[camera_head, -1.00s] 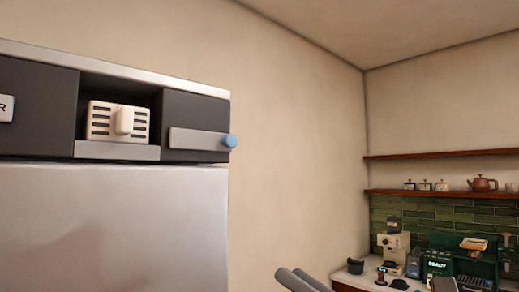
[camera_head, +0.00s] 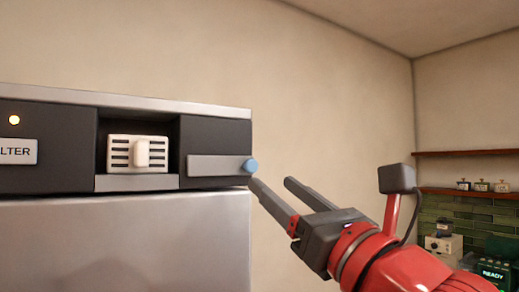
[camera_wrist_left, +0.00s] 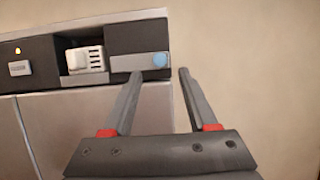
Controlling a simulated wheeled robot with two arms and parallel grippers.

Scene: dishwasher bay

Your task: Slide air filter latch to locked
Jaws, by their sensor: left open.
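The latch is a grey horizontal bar (camera_head: 215,167) with a round blue knob (camera_head: 251,166) at its right end, on the dark front panel of a tall steel appliance. A white slotted air filter (camera_head: 122,152) with a raised grip sits in the recess left of the bar. My left gripper (camera_head: 270,183) is open and empty, its fingertips just below and right of the knob. In the left wrist view, the knob (camera_wrist_left: 160,60) appears just beyond the gap between the fingertips (camera_wrist_left: 160,75). I cannot tell whether a finger touches it. My right gripper is not in view.
An amber lamp (camera_head: 14,120) glows above a label (camera_head: 18,151) ending in "LTER" on the panel. The wall right of the appliance is bare. Shelves (camera_head: 470,153) and a counter with coffee machines are far off at the right.

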